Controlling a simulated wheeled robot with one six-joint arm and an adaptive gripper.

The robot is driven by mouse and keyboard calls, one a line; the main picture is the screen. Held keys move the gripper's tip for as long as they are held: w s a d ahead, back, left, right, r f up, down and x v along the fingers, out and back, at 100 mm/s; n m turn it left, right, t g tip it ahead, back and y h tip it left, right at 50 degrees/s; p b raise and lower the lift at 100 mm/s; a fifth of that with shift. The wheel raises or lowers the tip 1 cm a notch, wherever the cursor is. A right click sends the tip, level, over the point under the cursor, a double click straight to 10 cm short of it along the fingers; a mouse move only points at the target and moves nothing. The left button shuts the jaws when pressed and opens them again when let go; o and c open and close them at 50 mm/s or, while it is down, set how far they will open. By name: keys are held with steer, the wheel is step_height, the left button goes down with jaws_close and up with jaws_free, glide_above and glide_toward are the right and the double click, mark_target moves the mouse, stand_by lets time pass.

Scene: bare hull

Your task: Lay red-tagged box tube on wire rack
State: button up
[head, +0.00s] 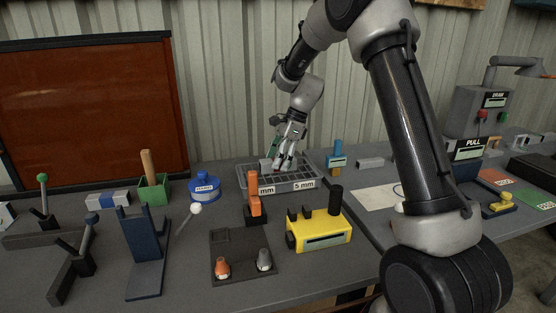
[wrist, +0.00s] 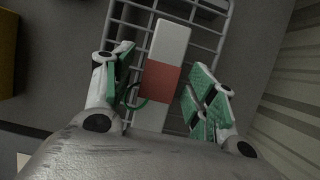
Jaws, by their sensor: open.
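The box tube (wrist: 171,42) is pale grey with a red band (wrist: 160,81). It lies on or just above the wire rack (wrist: 222,22), along its bars; I cannot tell whether it touches them. My gripper (wrist: 160,64) is open, with green-padded fingers on either side of the tube and a gap at the right finger. In the head view my gripper (head: 284,163) is low over the rack (head: 312,177), and the tube's grey end (head: 265,164) shows beside it. The tube's near end is hidden by my wrist in the wrist view.
An orange upright part (head: 254,195) and a yellow block (head: 321,231) stand in front of the rack. A blue round container (head: 204,188) is at its left, a blue clamp-like item (head: 337,157) at its right. The corrugated wall is close behind.

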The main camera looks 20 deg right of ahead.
steer(key=v, duration=1.1)
steer(key=shift+r, duration=0.35)
steer(key=shift+d, duration=0.1)
steer(key=s+d+r+n+t+h, duration=0.1)
steer(key=s+d+n, duration=0.2)
steer(key=s, duration=0.9)
steer(key=s+d+r+n+t+h, duration=0.1)
steer(key=s+d+n, duration=0.3)
steer(key=s+n, duration=0.5)
steer(key=s+d+r+n+t+h, duration=0.1)
steer(key=s+n, duration=0.5)
steer(key=s, duration=0.9)
steer(key=shift+d+r+t+h, duration=0.4)
steer(key=shift+d+t+h, duration=0.35)
steer(key=shift+d, duration=0.4)
